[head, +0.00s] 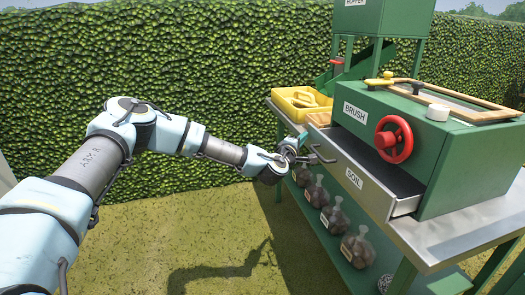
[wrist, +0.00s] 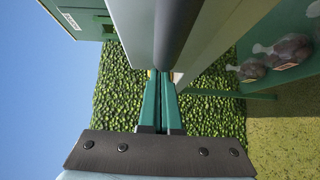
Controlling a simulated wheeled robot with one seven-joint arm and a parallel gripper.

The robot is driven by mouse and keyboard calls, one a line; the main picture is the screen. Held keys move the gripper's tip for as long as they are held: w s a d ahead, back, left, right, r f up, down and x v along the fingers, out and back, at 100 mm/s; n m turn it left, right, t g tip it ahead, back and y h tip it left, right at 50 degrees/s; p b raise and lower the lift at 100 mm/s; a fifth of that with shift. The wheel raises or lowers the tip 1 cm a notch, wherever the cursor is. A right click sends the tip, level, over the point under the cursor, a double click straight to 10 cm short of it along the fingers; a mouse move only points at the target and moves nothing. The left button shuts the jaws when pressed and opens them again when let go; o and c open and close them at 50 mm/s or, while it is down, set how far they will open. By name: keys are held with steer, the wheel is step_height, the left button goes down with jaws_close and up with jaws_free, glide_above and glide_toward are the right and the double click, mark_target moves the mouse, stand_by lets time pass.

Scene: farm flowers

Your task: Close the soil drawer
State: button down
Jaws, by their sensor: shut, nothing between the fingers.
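The soil drawer (head: 340,168) is a grey metal drawer with a white SOIL label. It is pulled out from under the green BRUSH machine (head: 450,160), and its dark inside shows. A dark handle (head: 322,156) sticks out at the left end of its front. My gripper (head: 303,142) is at that left end, close to the handle; I cannot tell whether it touches. In the wrist view my teal fingers (wrist: 160,80) are together and empty, their tips near a pale panel and a dark rounded edge close to the camera.
A red handwheel (head: 394,139) sits on the machine's front, above the drawer. A yellow crate (head: 302,103) stands at the bench's left end. Several dark bags (head: 358,246) sit on the lower shelf. Open grass (head: 190,235) lies in front of the hedge.

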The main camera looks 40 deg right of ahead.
mark_target(329, 131)
steer(key=s+d+b, duration=0.1)
steer(key=d, duration=0.1)
steer(key=s+d, duration=0.1)
steer(key=d, duration=0.2)
steer(key=s+d+b, duration=0.1)
steer(key=d, duration=0.1)
steer(key=shift+d+f+b, duration=0.1)
steer(key=shift+d+b, duration=0.15)
steer(key=shift+b, duration=0.05)
steer(key=shift+s+d+r, duration=0.1)
steer(key=shift+d+r, duration=0.1)
steer(key=shift+d, duration=0.05)
steer(key=shift+s+r, duration=0.1)
